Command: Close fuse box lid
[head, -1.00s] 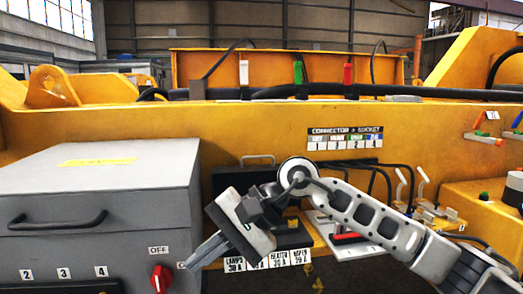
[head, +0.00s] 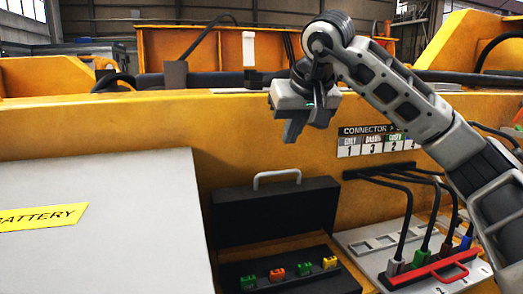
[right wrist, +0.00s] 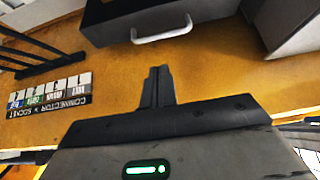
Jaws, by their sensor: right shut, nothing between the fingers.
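The fuse box (head: 292,284) is a black box at the lower middle of the head view. Its black lid (head: 275,218) stands up at the back against the yellow beam, with a grey handle (head: 277,178) on its upper edge. Several coloured fuses show in the open box. My right gripper (head: 291,134) is shut and empty, fingers down, above the lid and apart from it. In the right wrist view the shut fingers (right wrist: 157,86) point toward the handle (right wrist: 162,32) and the dark lid (right wrist: 118,20). My left gripper is not in view.
A grey battery box (head: 110,235) stands left of the fuse box. A connector panel with a red bar (head: 432,270) and black cables (head: 405,215) is at the right. The yellow beam (head: 110,125) runs behind, with a connector label (head: 365,141).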

